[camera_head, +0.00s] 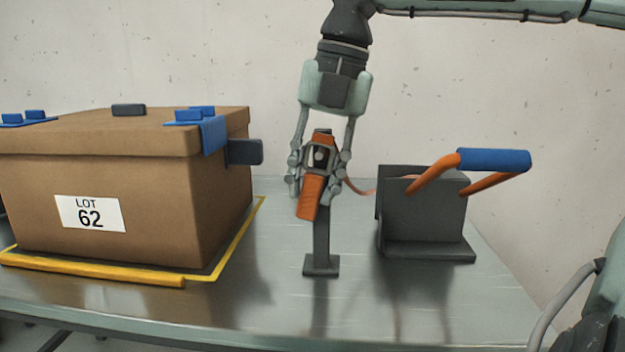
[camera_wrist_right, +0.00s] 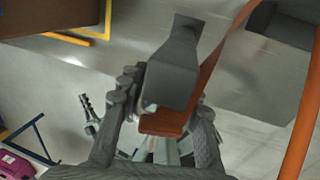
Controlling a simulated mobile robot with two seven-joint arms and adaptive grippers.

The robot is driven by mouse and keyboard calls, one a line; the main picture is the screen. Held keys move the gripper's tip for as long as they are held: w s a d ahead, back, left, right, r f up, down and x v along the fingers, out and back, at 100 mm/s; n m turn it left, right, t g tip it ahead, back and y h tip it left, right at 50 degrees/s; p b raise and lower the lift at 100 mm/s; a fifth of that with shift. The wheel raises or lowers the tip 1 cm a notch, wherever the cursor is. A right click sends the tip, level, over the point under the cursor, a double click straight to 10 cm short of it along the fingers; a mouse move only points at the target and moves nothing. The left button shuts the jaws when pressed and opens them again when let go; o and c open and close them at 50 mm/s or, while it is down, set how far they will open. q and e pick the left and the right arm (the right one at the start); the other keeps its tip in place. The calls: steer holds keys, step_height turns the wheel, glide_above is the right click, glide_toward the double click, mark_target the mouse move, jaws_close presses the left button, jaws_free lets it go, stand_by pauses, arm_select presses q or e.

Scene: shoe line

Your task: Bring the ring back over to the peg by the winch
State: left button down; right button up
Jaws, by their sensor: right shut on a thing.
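My right gripper (camera_head: 318,165) is shut on the orange ring (camera_head: 311,196) at the top of the dark peg (camera_head: 321,243). The peg stands upright on a small square foot. In the right wrist view, the peg's dark top (camera_wrist_right: 178,62) shows between the fingers, with an orange part (camera_wrist_right: 165,122) beside it. Whether the ring is around the peg or only against it, I cannot tell. An orange strap runs from there to the dark winch (camera_head: 425,222) on the right. The winch has an orange handle with a blue grip (camera_head: 494,160). My left gripper is not visible.
A brown carton (camera_head: 105,185) labelled LOT 62 stands at the left inside a yellow outline, with blue and dark clips on it. A yellow bar (camera_head: 95,272) lies along its front. The metal table (camera_head: 250,300) is clear in front of the peg.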

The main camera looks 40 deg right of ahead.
steer(key=o, duration=1.3)
steer(key=v, duration=1.2)
